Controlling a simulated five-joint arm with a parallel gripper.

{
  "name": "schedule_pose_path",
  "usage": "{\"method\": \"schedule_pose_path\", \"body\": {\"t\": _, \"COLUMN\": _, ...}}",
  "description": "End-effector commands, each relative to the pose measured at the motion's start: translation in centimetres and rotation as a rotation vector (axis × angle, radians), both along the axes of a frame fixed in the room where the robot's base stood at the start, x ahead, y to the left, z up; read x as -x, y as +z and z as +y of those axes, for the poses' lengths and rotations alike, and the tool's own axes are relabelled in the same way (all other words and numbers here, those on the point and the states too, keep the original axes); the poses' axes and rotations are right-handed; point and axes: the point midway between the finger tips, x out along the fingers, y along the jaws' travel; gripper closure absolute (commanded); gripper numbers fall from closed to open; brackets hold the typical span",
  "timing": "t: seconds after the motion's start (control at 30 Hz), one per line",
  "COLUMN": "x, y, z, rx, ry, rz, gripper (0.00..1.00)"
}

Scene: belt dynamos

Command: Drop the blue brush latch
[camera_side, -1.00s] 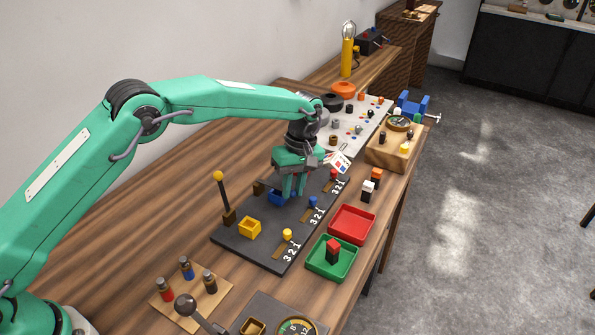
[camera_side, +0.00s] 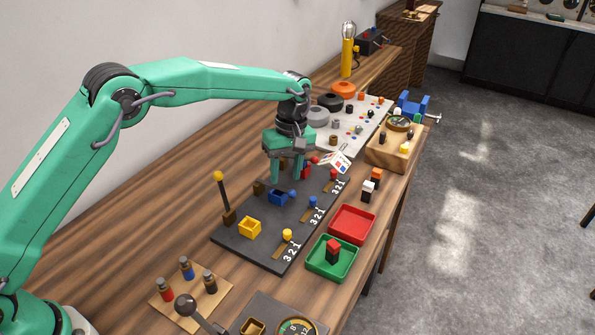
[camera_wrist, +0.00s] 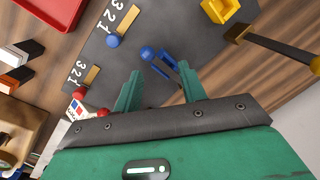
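The blue brush latch shows its blue ball knob (camera_side: 292,194) low beside the blue box-shaped holder (camera_side: 278,198) on the dark board. Its lever appears to lie down across that holder. In the wrist view, the blue knob (camera_wrist: 147,53) sits at the near end of the blue holder (camera_wrist: 164,66); a finger partly hides the hinge end. My gripper (camera_side: 287,176) is above the board, just behind the blue holder, with nothing held. In the wrist view, its two green fingers (camera_wrist: 159,70) stand apart and empty.
The yellow-knobbed latch (camera_side: 218,177) stands upright by a yellow holder (camera_side: 249,227). Red parts (camera_side: 305,171) are close behind my gripper. A red tray (camera_side: 352,224) and a green tray (camera_side: 331,270) with a red block lie right of the board.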

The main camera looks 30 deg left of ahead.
Motion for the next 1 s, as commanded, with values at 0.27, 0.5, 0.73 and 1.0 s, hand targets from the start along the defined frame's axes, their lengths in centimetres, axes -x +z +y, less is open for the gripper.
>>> {"method": "schedule_pose_path", "body": {"t": 0.27, "x": 0.0, "y": 0.2, "z": -0.2, "rx": -0.001, "ry": -0.002, "rz": 0.0, "gripper": 0.59}}
{"method": "schedule_pose_path", "body": {"t": 0.5, "x": -0.2, "y": 1.7, "z": -0.3, "rx": 0.001, "ry": -0.002, "rz": -0.003, "gripper": 0.59}}
{"method": "schedule_pose_path", "body": {"t": 0.73, "x": -0.7, "y": 4.6, "z": -0.3, "rx": 0.001, "ry": -0.002, "rz": -0.002, "gripper": 0.59}}
{"method": "schedule_pose_path", "body": {"t": 1.0, "x": -1.0, "y": 7.2, "z": -0.4, "rx": 0.0, "ry": -0.001, "rz": -0.001, "gripper": 0.59}}
